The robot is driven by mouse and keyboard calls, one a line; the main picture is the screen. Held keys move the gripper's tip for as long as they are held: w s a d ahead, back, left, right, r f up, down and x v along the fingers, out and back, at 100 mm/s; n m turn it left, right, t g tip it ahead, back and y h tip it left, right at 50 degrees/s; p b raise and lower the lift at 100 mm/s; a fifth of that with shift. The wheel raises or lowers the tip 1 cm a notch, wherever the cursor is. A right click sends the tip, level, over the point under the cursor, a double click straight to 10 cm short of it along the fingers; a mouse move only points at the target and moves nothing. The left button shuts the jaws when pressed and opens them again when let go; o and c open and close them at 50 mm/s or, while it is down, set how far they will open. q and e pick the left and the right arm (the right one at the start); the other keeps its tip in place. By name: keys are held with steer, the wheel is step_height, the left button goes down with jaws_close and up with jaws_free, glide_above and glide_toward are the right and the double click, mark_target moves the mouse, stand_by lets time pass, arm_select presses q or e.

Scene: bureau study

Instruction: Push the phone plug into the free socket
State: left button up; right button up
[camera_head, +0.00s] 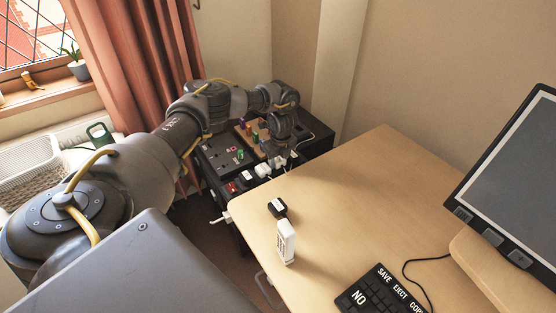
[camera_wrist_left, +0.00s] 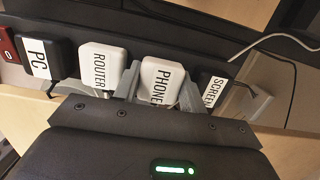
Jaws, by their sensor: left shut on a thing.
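The white phone plug (camera_wrist_left: 163,80), labelled PHONE, stands in a row between the white ROUTER plug (camera_wrist_left: 103,66) and the black SCREEN plug (camera_wrist_left: 213,88) in the left wrist view. My left gripper (camera_wrist_left: 158,92) is shut on it, with grey fingers on either side. In the head view my left gripper (camera_head: 280,155) is over the far end of the power strip (camera_head: 236,187) along the black cabinet's near edge. The free socket is hidden, and I cannot tell whether the phone plug is seated. My right gripper is not in view.
The desk (camera_head: 330,210) is close on the right, bearing a black plug (camera_head: 278,208), a white upright device (camera_head: 286,242) and a keypad (camera_head: 380,292). A cable runs behind the plugs.

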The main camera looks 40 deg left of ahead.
mark_target(280, 161)
arm_select(q)
steer(key=o, duration=1)
steer(key=r, duration=0.3)
steer(key=r+p, duration=0.1)
steer(key=r, duration=0.2)
steer(key=d+r, duration=0.1)
steer(key=r, duration=0.3)
steer(key=shift+s+p, duration=0.15)
steer(key=shift+p, duration=0.15)
steer(key=shift+d+r, duration=0.1)
steer(key=shift+r, duration=0.25)
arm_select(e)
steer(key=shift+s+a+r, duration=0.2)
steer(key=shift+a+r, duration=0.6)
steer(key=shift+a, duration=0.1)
